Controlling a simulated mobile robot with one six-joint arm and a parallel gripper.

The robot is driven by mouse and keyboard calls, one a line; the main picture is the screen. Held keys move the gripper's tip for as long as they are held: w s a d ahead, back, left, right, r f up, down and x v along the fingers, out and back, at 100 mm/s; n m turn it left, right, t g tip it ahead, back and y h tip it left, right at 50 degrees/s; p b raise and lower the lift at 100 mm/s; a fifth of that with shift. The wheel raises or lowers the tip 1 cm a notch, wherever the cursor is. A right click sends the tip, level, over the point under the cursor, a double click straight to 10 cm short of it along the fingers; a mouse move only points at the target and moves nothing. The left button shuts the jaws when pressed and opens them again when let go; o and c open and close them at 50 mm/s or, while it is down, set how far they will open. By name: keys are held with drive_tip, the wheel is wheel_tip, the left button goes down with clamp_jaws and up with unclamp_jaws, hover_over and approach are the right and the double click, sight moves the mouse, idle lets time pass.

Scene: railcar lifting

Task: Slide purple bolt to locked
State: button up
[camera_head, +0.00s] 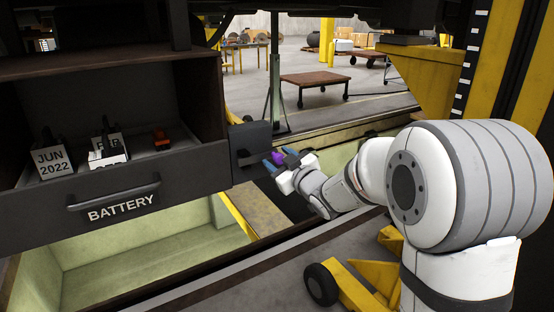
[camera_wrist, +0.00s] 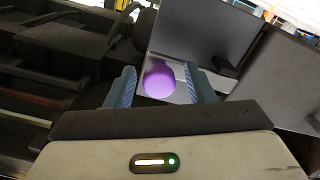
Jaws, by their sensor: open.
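The purple bolt knob (camera_wrist: 159,79) shows in the wrist view between the two fingers of my gripper (camera_wrist: 162,88). In the head view the purple bolt (camera_head: 278,158) is a small spot at the fingertips. My gripper (camera_head: 276,163) is open around the knob, with a visible space on both sides of it. The bolt sits by a dark grey latch box (camera_head: 250,140) to the right of the battery drawer. The wrist view shows grey plates (camera_wrist: 205,45) behind the knob. The rest of the bolt is hidden, and its locked or unlocked position cannot be told.
The battery drawer (camera_head: 110,200) is at the left, holding tagged items (camera_head: 52,158) and a small orange-red part (camera_head: 161,138). A yellow wheeled stand (camera_head: 350,285) is below my arm. A yellow post (camera_head: 500,60) rises at the right. An open pit (camera_head: 150,255) lies below.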

drive_tip(key=shift+c, duration=0.3)
clamp_jaws()
drive_tip(key=shift+s+f+b, duration=0.1)
drive_tip(key=shift+f+b, duration=0.05)
drive_tip(key=shift+b, duration=0.15)
